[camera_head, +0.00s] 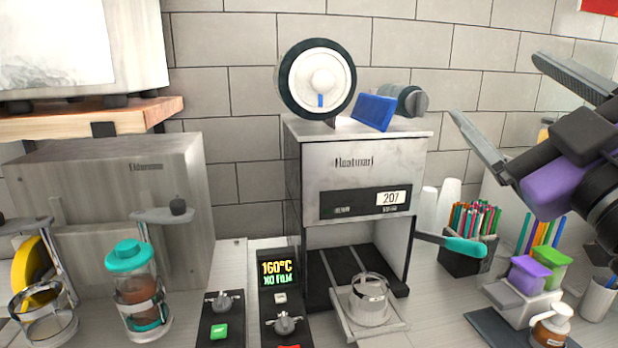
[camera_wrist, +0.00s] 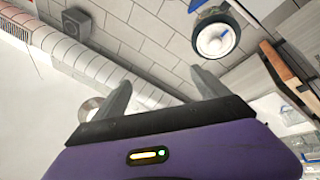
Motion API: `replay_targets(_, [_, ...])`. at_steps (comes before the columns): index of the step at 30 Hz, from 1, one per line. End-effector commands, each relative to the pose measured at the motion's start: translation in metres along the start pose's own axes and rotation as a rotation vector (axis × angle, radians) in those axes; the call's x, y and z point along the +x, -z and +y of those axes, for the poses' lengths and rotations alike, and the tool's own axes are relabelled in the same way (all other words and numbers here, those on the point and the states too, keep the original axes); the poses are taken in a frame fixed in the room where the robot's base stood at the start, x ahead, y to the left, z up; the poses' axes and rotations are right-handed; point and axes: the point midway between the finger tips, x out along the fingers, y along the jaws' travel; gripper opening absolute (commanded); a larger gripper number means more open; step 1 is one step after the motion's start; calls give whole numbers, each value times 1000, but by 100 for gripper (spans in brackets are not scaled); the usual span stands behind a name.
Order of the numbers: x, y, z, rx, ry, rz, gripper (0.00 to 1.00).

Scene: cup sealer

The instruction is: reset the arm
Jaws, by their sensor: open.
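My gripper (camera_head: 507,118) is at the upper right of the head view, raised above the counter, with its two grey fingers spread wide and nothing between them. In the wrist view its fingers (camera_wrist: 160,92) are also apart and empty, with the tiled wall behind them. The cup sealer (camera_head: 365,170) stands in the middle of the head view, to the left of my gripper and apart from it. Its film roll (camera_head: 318,80) sits on top and also shows in the wrist view (camera_wrist: 215,40). A clear cup holder (camera_head: 368,300) rests on its pulled-out tray.
A teal-handled lever (camera_head: 465,248) sticks out from the sealer's right side. A dark straw box (camera_head: 468,255) and purple and green containers (camera_head: 528,275) stand below my gripper. A teal-lidded jar (camera_head: 135,290) is at left. A control panel (camera_head: 279,290) reads 160°C, NO FILM.

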Motion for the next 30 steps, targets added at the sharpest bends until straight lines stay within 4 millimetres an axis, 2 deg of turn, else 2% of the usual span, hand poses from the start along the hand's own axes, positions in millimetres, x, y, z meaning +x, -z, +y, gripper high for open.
replay_targets(8, [-34, -53, -28, 269, -110, 5, 85])
replay_targets(14, [-76, -95, -60, 433, -172, -17, 85])
replay_targets(21, [-140, -136, -106, 573, -208, -72, 85])
replay_targets(30, [-234, -166, -162, 684, -201, -174, 85])
